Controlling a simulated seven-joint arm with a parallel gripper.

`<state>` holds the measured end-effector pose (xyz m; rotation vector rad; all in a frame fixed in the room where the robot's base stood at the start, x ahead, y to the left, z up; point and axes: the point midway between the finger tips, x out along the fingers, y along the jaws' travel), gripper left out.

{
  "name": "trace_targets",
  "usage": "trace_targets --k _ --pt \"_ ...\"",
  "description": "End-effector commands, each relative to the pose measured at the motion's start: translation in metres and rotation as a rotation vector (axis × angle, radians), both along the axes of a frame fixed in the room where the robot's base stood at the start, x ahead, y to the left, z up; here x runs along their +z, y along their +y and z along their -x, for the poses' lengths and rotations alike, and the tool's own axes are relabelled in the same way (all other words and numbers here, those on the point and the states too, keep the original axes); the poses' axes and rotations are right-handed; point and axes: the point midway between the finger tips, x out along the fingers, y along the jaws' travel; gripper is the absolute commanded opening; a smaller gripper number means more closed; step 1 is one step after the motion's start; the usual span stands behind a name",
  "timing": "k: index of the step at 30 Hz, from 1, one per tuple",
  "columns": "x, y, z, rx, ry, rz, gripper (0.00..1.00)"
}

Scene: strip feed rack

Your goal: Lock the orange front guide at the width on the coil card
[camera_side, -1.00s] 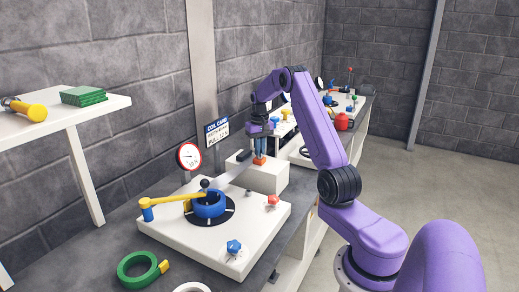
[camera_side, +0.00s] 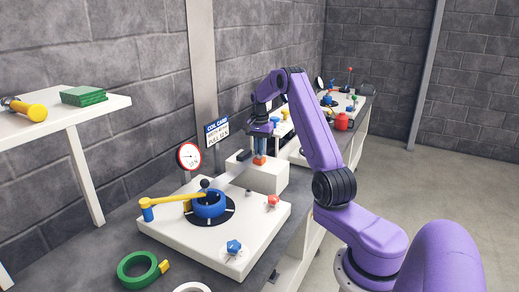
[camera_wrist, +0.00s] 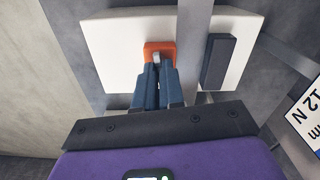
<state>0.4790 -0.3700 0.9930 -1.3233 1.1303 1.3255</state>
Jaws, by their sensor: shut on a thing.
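The orange front guide (camera_side: 259,160) sits on the white block (camera_side: 264,180); it also shows in the wrist view (camera_wrist: 148,45). My gripper (camera_side: 261,148) points down over it. In the wrist view my gripper (camera_wrist: 157,68) has its blue fingers close together, shut on a small grey part at the orange guide. The fingers hide most of that part, and I cannot tell its position. A grey strip (camera_wrist: 194,50) passes between the orange guide and a dark bar (camera_wrist: 217,60). The coil card (camera_side: 217,130) hangs on the post; its width figure is too small to read surely.
A blue coil hub (camera_side: 209,206) with a yellow arm (camera_side: 172,200) stands on the white base. A red knob (camera_side: 273,201), a blue knob (camera_side: 234,247) and a round gauge (camera_side: 189,157) are nearby. A green tape ring (camera_side: 137,270) lies on the bench in front.

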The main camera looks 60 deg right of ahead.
Motion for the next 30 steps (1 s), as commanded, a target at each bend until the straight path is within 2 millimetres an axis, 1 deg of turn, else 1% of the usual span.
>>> trace_targets --k 7,19,21,22,30 --pt "0.002 -0.0005 -0.0011 -0.048 -0.004 0.004 0.0" --pt "0.0021 -0.0007 -0.0012 -0.053 -0.005 0.004 0.0" --pt "0.0021 -0.0007 -0.0011 -0.053 -0.005 0.004 0.24" --pt "0.002 -0.0006 -0.0011 -0.053 -0.005 0.004 0.34" --pt "0.001 -0.0003 -0.0006 -0.053 -0.002 0.002 0.34"
